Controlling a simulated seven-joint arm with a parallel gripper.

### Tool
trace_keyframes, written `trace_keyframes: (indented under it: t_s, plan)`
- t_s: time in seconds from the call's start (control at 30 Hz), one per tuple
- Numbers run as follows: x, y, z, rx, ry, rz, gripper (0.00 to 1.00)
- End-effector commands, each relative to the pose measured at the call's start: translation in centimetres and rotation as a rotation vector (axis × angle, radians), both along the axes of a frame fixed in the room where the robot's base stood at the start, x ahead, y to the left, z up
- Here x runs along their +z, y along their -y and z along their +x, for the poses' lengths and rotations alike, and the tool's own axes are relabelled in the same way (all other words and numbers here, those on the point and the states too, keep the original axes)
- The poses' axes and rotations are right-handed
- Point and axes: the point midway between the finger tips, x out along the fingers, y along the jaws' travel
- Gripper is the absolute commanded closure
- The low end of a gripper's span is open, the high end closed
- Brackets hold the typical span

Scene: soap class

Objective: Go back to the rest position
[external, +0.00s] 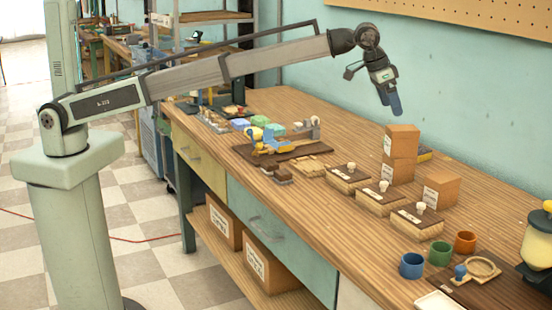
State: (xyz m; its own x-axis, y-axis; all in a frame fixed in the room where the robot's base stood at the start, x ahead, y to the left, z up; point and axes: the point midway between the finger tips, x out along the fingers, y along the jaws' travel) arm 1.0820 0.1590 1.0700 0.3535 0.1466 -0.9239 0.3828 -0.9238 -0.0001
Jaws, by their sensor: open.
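My gripper (395,104) hangs at the end of my outstretched arm, high above the wooden workbench (345,140) near the back wall. Its blue fingers point down. It is open and nothing shows between its fingers. It is apart from everything on the bench. The stacked cardboard boxes (399,155) stand below it and slightly to the right.
Three small wooden boxes with white knobs (381,198) stand in a row mid-bench. A dark board (315,148) with a blue and yellow device lies left of them. Blue (411,265), green (440,253) and orange cups (465,242) stand at front right. The air around my gripper is clear.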

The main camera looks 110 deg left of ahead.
Motion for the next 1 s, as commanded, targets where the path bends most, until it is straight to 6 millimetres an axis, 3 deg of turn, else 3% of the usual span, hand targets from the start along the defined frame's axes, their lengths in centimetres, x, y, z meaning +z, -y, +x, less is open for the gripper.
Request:
trace_keyframes:
  t_s: [0.27, 0.37, 0.43, 0.57, 0.73, 1.0]
  plan:
    - [-0.1, 0.1, 0.0, -0.002, 0.0, 0.0, 0.04]
    - [-0.7, 1.5, 0.0, -0.02, 0.002, 0.0, 0.04]
    - [-1.6, 3.6, 0.0, -0.046, 0.003, 0.0, 0.04]
    - [-4.4, 9.9, -0.2, -0.127, 0.011, 0.0, 0.04]
    - [-8.6, 19.5, -1.2, -0.256, 0.026, 0.0, 0.04]
    - [-15.0, 34.2, -5.1, -0.458, 0.05, -0.002, 0.04]
